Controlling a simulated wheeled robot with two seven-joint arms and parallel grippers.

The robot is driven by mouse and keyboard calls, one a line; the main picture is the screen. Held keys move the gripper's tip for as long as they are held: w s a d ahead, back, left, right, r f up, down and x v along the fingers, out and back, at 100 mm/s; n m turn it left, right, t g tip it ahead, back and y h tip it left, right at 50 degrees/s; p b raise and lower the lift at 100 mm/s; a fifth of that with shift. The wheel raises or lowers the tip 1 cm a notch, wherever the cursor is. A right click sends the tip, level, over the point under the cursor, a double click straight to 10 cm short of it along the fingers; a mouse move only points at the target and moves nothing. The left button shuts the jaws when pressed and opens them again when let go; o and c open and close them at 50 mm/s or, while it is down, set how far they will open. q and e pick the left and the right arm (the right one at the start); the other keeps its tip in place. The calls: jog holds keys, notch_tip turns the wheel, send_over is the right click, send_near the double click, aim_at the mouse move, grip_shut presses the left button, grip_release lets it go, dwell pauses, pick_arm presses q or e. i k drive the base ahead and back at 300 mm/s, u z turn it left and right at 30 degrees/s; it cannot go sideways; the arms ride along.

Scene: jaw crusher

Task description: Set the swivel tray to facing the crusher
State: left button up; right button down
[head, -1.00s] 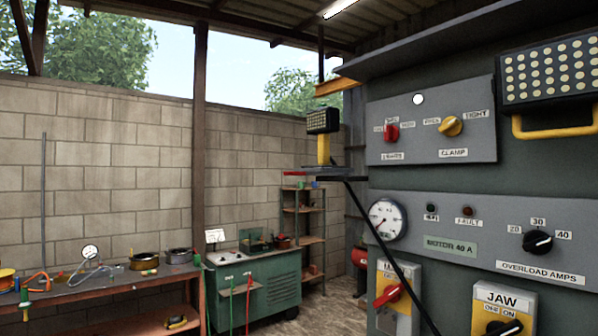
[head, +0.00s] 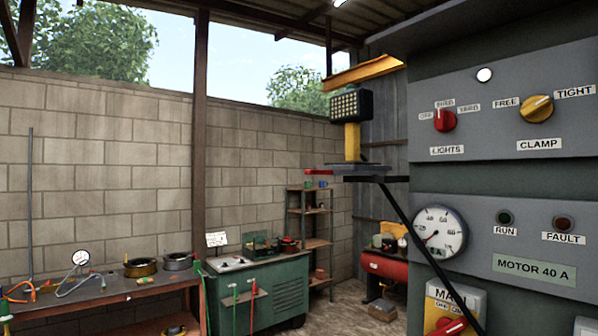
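The swivel tray (head: 372,170) is a thin dark plate high beside the control panel, on a black bracket (head: 377,179) with a diagonal strut. A red piece (head: 319,172) sticks out from its left side. A work lamp (head: 350,105) with a yellow post stands on the tray, its face of light dots towards me. The yellow CLAMP knob (head: 537,108) is on the panel between FREE and TIGHT labels, its mark slanting up towards TIGHT. Neither of my grippers shows in the head view.
The grey control panel (head: 560,225) fills the right side, with a gauge (head: 439,234) and the red LIGHTS knob (head: 444,119). A green cabinet (head: 258,290), a shelf rack (head: 310,242), a red compressor tank (head: 384,268) and a workbench (head: 100,298) stand along the block wall. Some floor shows between them.

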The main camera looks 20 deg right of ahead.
aim_at(345, 169)
jog(key=i, duration=0.75)
jog(key=z, duration=0.85)
jog(key=i, duration=0.55)
jog(key=z, duration=0.6)
